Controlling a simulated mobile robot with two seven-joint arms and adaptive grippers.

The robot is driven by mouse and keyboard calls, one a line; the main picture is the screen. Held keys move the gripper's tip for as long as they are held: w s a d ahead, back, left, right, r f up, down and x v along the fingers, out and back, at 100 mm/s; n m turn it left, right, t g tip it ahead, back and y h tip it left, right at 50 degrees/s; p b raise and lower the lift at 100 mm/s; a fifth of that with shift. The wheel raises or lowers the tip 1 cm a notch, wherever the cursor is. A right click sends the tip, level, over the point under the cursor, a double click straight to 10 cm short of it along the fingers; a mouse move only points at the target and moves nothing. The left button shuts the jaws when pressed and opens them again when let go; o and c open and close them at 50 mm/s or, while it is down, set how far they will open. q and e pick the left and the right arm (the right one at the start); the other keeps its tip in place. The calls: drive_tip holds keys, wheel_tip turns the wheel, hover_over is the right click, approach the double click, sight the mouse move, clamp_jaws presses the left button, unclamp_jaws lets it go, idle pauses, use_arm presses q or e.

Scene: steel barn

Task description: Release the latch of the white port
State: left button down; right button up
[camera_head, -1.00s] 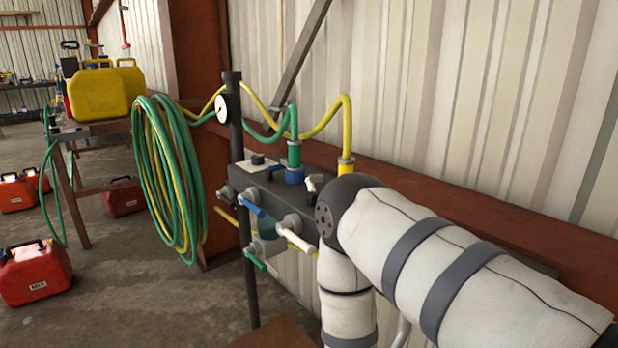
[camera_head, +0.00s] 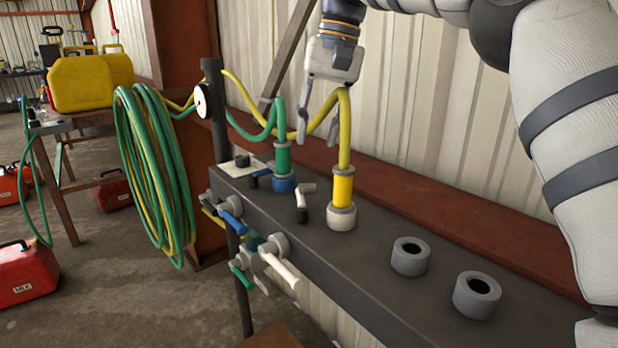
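The white port (camera_head: 341,219) is on top of the dark manifold, with a yellow plug (camera_head: 343,187) upright in it and a yellow hose rising from the plug. The left gripper is out of view.
Left of the white port is a blue port (camera_head: 284,184) with a green plug (camera_head: 283,158). Two empty grey sockets (camera_head: 410,257) are to the right. Valve handles, including a white one (camera_head: 281,271), stick out in front. Coiled hoses (camera_head: 150,170) hang at left; the wall is close behind.

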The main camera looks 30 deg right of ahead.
sight(303, 199)
drive_tip(key=x, duration=1.2)
drive_tip(key=shift+s+p, duration=0.1)
drive_tip(key=shift+p, duration=0.25)
clamp_jaws()
